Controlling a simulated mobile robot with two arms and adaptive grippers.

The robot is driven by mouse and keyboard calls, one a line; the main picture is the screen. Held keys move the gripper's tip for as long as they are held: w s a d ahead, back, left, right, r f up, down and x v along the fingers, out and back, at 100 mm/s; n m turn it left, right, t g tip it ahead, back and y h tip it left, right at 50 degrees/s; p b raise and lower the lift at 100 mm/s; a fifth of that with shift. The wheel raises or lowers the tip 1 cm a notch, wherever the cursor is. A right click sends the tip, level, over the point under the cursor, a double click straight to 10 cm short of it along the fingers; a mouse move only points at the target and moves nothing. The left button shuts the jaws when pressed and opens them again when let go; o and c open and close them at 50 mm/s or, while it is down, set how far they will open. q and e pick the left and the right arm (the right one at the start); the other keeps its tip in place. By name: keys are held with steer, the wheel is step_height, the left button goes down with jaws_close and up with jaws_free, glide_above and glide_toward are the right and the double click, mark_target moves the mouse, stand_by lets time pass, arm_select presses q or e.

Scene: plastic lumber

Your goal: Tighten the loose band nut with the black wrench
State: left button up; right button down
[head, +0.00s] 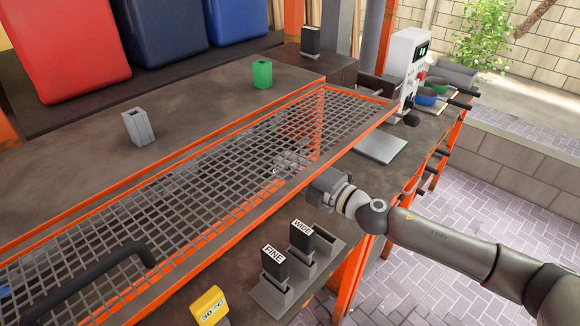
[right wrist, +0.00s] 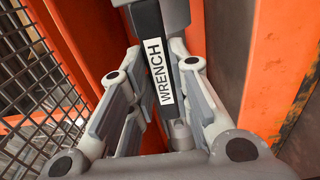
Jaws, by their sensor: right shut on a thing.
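In the right wrist view, the black wrench (right wrist: 151,50) has a black handle with a white "WRENCH" label and grey metal at its upper end. My right gripper (right wrist: 160,75) is shut on it, with a finger on either side of the handle. In the head view, my right gripper (head: 290,164) reaches in from the right at the near orange edge of the mesh screen. Its fingers are hard to make out against the mesh, and the wrench cannot be made out there. I cannot pick out the loose band nut. My left gripper is out of view.
The orange-framed mesh screen (head: 195,182) spans the bench; orange frame parts (right wrist: 230,55) stand close around the wrench. Black "FINE" (head: 273,265) and "WIDE" (head: 302,240) blocks stand in grey holders in front. A green block (head: 262,74) and a grey block (head: 138,126) stand behind.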

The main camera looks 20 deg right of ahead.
steer(key=shift+p+x, duration=0.4)
steer(key=shift+x, duration=0.85)
steer(key=w+a+r+m+p, duration=0.4)
steer(key=w+m+p, duration=0.1)
steer(key=w+p, duration=0.2)
steer(key=shift+w+m, duration=0.4)
steer(key=shift+w, duration=0.2)
stand_by(2.6)
steer(key=shift+r, duration=0.2)
steer(key=shift+s+d, duration=0.1)
stand_by(0.9)
